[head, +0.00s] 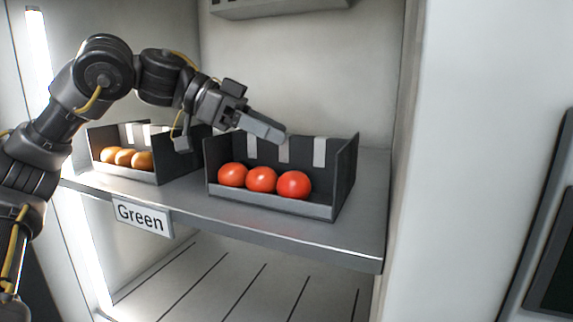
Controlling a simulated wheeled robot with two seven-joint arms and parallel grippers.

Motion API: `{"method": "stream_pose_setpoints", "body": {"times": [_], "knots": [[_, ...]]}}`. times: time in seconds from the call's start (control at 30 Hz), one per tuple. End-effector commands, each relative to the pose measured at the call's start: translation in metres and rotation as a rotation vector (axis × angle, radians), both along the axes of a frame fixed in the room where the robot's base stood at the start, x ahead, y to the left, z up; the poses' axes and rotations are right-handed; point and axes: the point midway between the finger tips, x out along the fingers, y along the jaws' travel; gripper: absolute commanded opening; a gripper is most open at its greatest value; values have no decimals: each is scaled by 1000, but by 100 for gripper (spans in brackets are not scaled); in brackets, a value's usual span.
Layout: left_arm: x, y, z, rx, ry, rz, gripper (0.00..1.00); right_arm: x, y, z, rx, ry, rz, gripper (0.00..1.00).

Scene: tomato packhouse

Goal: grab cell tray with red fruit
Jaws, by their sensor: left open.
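A dark cell tray with red fruit (270,204) stands on the grey shelf, right of centre. It holds three red tomatoes (261,179) in a row behind its low light-grey front lip, with pale strips on its back wall. My left gripper (233,143) reaches in from the left, open and empty. One finger extends over the tray's back part, above the tomatoes; the other hangs near the gap between the two trays. I cannot tell whether a finger touches the tray. The gripper hides part of the tray's back wall. My right gripper is not in view.
A second dark tray (128,172) with orange fruit stands to the left on the same shelf (364,205). A "Green" label (141,216) hangs on the shelf's front edge. A white wall (470,150) bounds the right side; another shelf (280,8) hangs above.

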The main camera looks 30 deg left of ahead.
Motion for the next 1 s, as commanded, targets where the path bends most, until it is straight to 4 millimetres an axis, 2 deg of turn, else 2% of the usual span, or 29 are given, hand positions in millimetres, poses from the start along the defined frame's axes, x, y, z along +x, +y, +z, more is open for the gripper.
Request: {"method": "stream_pose_setpoints", "body": {"times": [0.3, 0.73, 1.0], "knots": [[3, -7, -4, 0, -2, 0, 55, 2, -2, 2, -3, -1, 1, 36], [3, -6, -5, 1, 1, 1, 0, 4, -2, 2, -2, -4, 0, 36], [3, -6, -6, 2, 3, 2, 0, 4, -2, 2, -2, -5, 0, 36]]}}
